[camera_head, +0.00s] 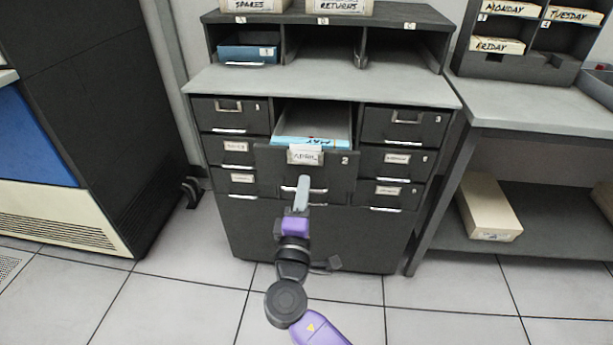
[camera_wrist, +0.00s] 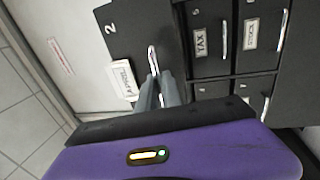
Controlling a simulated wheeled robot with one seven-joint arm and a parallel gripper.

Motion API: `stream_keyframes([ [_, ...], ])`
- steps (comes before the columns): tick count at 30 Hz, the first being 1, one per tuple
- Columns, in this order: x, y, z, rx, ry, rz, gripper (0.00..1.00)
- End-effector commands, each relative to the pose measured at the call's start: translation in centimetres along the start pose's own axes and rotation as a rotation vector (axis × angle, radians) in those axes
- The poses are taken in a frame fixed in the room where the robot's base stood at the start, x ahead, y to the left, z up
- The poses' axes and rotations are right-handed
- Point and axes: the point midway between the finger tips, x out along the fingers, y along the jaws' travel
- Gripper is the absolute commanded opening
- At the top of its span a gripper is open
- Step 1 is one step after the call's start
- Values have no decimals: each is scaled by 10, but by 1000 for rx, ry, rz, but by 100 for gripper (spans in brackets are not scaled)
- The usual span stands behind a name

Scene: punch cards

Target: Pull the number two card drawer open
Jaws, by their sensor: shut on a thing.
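The number two card drawer (camera_head: 330,168) is the wide middle drawer of the grey cabinet. It stands well out from the cabinet front, and its open top shows blue and white cards (camera_head: 310,143) inside. Its front carries a "2", a paper label and a bright bar handle (camera_head: 290,189). My gripper (camera_head: 302,190) is at this handle, in front of the drawer. In the wrist view the two grey fingers (camera_wrist: 160,88) are closed on the handle (camera_wrist: 152,60), and the drawer front (camera_wrist: 128,30) lies beyond them.
Shut smaller drawers flank it, such as the upper left (camera_head: 230,113) and upper right (camera_head: 405,124) ones. A bench (camera_head: 540,110) with a low shelf and a box (camera_head: 488,208) stands at right. A dark cabinet (camera_head: 90,90) stands at left. The tiled floor in front is clear.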

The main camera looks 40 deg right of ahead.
Motion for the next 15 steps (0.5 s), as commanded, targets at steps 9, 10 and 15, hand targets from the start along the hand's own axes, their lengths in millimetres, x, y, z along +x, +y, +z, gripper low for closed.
stream_keyframes([
  [9,-70,12,-2,0,6,-3,0],
  [10,-74,13,-2,-1,6,-2,0],
  [15,-95,17,-1,0,5,-3,0],
])
